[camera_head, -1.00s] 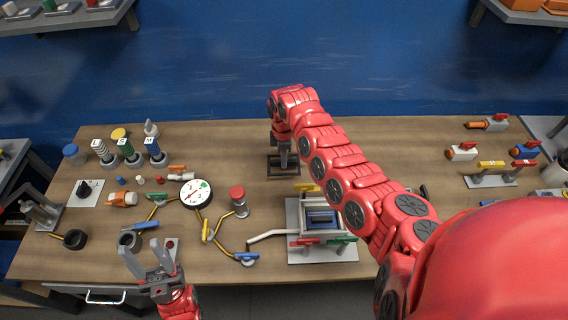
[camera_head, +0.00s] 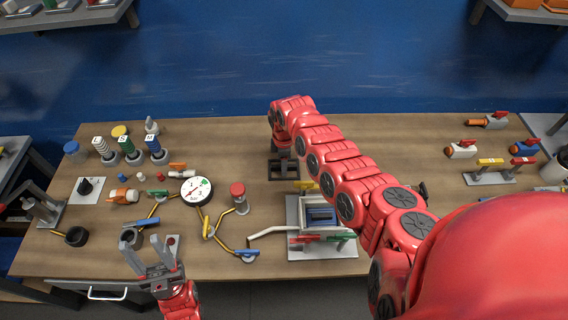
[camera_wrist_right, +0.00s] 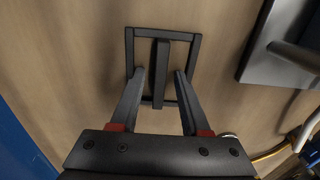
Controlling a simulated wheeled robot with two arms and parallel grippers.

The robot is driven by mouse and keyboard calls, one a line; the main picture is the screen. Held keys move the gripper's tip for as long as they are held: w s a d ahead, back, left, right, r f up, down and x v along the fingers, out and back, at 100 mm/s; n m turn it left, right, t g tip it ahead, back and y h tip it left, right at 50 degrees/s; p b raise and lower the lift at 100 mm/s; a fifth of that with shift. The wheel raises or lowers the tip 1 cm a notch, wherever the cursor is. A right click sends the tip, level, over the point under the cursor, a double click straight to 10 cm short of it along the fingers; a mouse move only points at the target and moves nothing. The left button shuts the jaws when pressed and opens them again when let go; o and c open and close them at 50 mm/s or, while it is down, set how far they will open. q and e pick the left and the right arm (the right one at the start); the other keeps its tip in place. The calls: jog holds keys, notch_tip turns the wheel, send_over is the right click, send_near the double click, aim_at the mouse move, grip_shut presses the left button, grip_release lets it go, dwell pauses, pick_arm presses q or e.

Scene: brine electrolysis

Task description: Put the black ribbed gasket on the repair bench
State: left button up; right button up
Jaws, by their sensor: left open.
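The black ribbed gasket appears to be the black rectangular frame with a raised middle bar (camera_wrist_right: 194,62), lying flat on wood; in the head view it is at the back middle of the wooden table (camera_head: 283,176). My right gripper (camera_wrist_right: 159,72) is open over it, one finger on each side of the bar, with gaps on both sides; it also shows in the head view (camera_head: 284,153), partly hidden by its own wrist. My left gripper (camera_head: 143,245) is open and empty above the table's front left. Which surface is the repair bench I cannot tell.
A grey-based assembly (camera_head: 320,245) stands right of centre in front of the gasket. A dial gauge (camera_head: 196,191), yellow pipes and a red-capped post (camera_head: 238,195) stand to the left. A black ring (camera_head: 76,236) lies front left.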

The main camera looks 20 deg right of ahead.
jog(key=shift+r, duration=0.1)
jog(key=shift+r, duration=0.5)
notch_tip(320, 180, up, 11)
jog(key=b, duration=0.4)
jog(key=shift+r, duration=0.1)
